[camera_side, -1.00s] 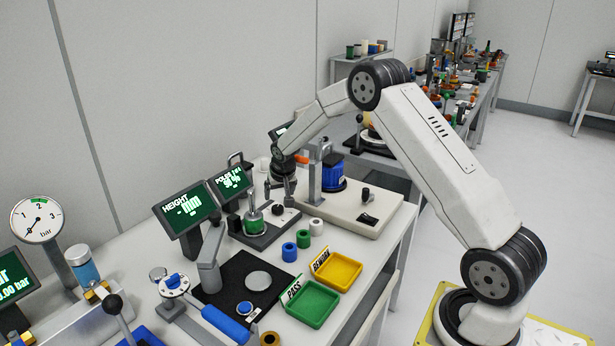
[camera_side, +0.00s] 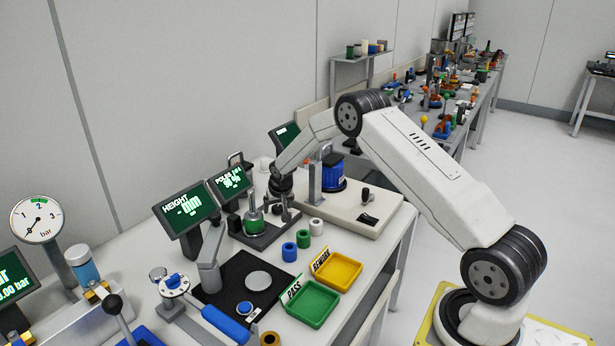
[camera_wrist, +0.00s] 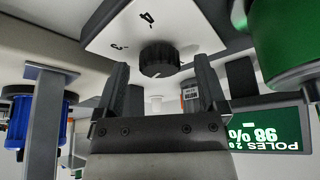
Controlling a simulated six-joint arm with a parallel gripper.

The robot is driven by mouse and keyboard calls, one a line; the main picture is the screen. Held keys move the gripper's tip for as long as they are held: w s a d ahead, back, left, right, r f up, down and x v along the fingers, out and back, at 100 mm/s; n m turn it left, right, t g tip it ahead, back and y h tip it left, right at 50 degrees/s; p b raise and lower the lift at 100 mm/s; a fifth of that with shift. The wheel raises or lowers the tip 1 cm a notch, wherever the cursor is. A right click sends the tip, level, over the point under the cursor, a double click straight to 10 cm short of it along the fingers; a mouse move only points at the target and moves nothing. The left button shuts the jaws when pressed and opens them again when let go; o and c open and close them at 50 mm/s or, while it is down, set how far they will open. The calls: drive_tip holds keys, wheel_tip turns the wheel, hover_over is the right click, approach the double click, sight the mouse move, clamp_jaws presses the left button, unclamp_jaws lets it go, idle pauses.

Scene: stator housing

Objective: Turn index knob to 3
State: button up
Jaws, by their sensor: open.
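The index knob (camera_wrist: 158,60) is a black ribbed dial on a light plate (camera_wrist: 195,22) in the wrist view. The figures 4 and 3 show on the plate, upper left of the knob. The knob's pointer setting is not clear. My gripper (camera_wrist: 161,64) is open, with one finger left and one right of the knob and a gap on both sides. In the side view my gripper (camera_side: 284,207) is low at the fixture (camera_side: 262,238), right of the green part (camera_side: 253,222). The knob is not clearly visible there.
The green part (camera_wrist: 295,40) is close to my right finger in the wrist view. The POLES display (camera_side: 231,182) stands behind the fixture. A blue cylinder (camera_side: 333,172) stands to the right. Blue, green and white rings (camera_side: 303,238) and two trays (camera_side: 313,304) are in front.

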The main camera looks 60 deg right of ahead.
clamp_jaws()
drive_tip(key=shift+m, duration=0.6)
drive_tip(key=shift+w+a+m+g+h, duration=0.1)
drive_tip(key=shift+m+g+h, duration=0.4)
drive_tip(key=shift+m, duration=0.8)
drive_tip(key=shift+m+g+h, duration=0.4)
drive_tip(key=shift+m+g, duration=0.3)
drive_tip(key=shift+m, duration=1.2)
